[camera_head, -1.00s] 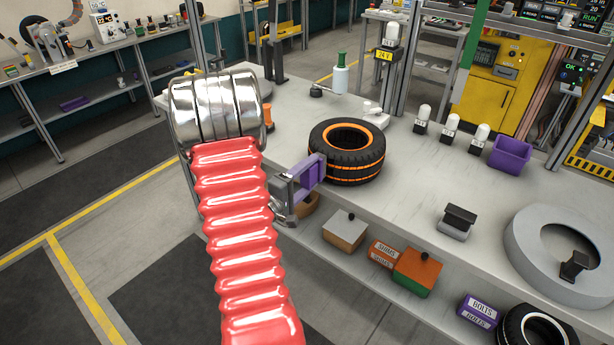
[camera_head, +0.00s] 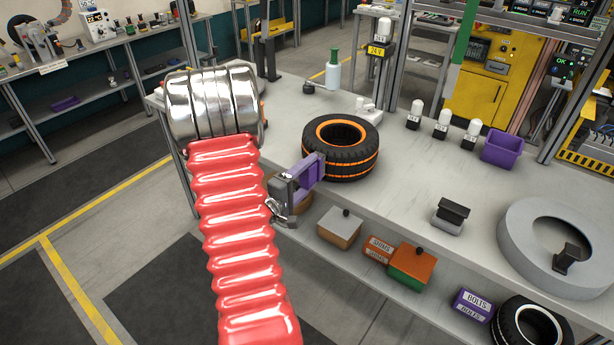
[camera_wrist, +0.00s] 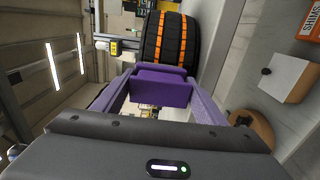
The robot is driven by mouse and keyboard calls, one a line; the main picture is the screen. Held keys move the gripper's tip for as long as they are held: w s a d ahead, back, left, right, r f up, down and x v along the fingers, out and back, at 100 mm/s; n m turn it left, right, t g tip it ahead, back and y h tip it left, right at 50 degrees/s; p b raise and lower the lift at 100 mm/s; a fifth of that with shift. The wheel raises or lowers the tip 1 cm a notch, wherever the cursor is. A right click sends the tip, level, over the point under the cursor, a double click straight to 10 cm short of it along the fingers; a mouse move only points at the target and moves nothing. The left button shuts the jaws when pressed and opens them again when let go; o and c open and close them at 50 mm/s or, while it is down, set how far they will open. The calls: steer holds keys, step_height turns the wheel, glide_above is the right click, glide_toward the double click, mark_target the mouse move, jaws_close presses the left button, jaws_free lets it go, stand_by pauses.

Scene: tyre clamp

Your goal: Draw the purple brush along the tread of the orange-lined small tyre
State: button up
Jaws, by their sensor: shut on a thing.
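The orange-lined small tyre (camera_head: 367,164) lies flat on the grey bench, black with orange bands round its tread and an orange inner rim. In the wrist view its banded tread (camera_wrist: 160,45) fills the top middle. My gripper (camera_head: 306,175) is at the tyre's near left side, at tread height. It is shut on the purple brush (camera_wrist: 163,88), a purple block between the two purple fingers in the wrist view. The brush overlaps the tread's edge in both views; I cannot tell whether it touches. Its bristles are not visible.
A large grey ring (camera_head: 530,270) and a small dark-topped block (camera_head: 451,215) are at the right. Several white-capped posts, a purple bin (camera_head: 502,149) and a green-topped bottle (camera_head: 333,75) stand behind. Boxes and a white-lined tyre (camera_head: 535,328) are on the shelf below.

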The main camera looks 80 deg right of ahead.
steer(key=shift+w+d, duration=0.1)
steer(key=shift+w, duration=0.05)
steer(key=shift+w+d, duration=0.2)
steer(key=shift+w, duration=0.25)
steer(key=shift+w+d, duration=0.2)
steer(key=shift+w, duration=0.25)
steer(key=shift+s, duration=0.15)
steer(key=shift+s+a, duration=0.25)
steer(key=shift+s, duration=0.2)
steer(key=o, duration=0.5)
steer(key=c, duration=0.5)
steer(key=shift+v, duration=3.55)
steer(key=shift+w, duration=0.1)
